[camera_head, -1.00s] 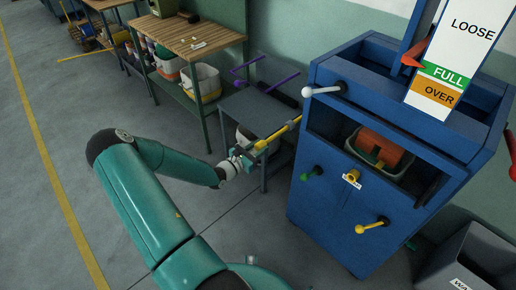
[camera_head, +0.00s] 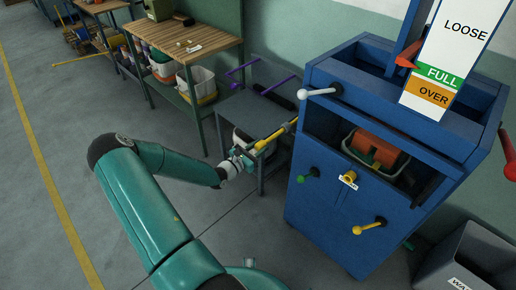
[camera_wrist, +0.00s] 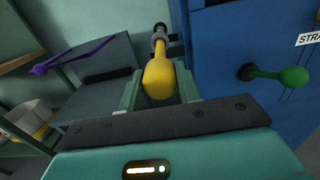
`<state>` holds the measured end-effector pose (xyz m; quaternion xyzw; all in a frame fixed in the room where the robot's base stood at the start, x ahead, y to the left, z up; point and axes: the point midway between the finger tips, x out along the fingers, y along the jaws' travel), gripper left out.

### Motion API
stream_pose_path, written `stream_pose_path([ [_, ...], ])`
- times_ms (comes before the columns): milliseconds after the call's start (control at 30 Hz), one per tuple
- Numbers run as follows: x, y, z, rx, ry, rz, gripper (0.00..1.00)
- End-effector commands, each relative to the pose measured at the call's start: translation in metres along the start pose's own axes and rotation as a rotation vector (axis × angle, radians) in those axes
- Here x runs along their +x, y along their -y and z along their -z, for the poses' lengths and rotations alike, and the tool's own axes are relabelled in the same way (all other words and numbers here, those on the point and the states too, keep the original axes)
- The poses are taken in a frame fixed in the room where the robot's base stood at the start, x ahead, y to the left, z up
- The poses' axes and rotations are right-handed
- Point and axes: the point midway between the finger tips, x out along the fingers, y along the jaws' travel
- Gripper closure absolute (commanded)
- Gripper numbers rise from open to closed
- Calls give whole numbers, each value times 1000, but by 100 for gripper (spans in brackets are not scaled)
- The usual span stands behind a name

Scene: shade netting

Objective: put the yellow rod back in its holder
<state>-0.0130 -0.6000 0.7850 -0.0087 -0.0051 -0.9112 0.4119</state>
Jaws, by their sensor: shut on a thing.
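The yellow rod (camera_head: 272,138) is in my gripper (camera_head: 241,159), between the grey stand and the left side of the blue machine. In the wrist view, the rod's thick yellow end (camera_wrist: 159,78) sits between my jaws (camera_wrist: 158,92), which are shut on it. The rod points away from me, with a grey collar (camera_wrist: 159,41) near its far end. A dark bracket (camera_wrist: 175,42) on the machine's side is close beside that collar, perhaps the holder. I cannot tell whether the rod is touching it or seated in it.
The blue machine (camera_head: 330,225) stands close on the right, with a white-knobbed lever (camera_head: 318,92), a green handle (camera_head: 308,175) and a yellow handle (camera_head: 369,226) sticking out. The grey stand (camera_head: 245,108) carries purple rods (camera_head: 245,66). Floor at left is clear.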

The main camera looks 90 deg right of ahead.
Motion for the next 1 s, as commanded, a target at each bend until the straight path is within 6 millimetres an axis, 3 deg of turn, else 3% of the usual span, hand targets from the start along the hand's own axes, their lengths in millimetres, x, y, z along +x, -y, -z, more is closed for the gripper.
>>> stream_pose_path([
  [1000, 20, 0, 0, 1, 1, 0, 100],
])
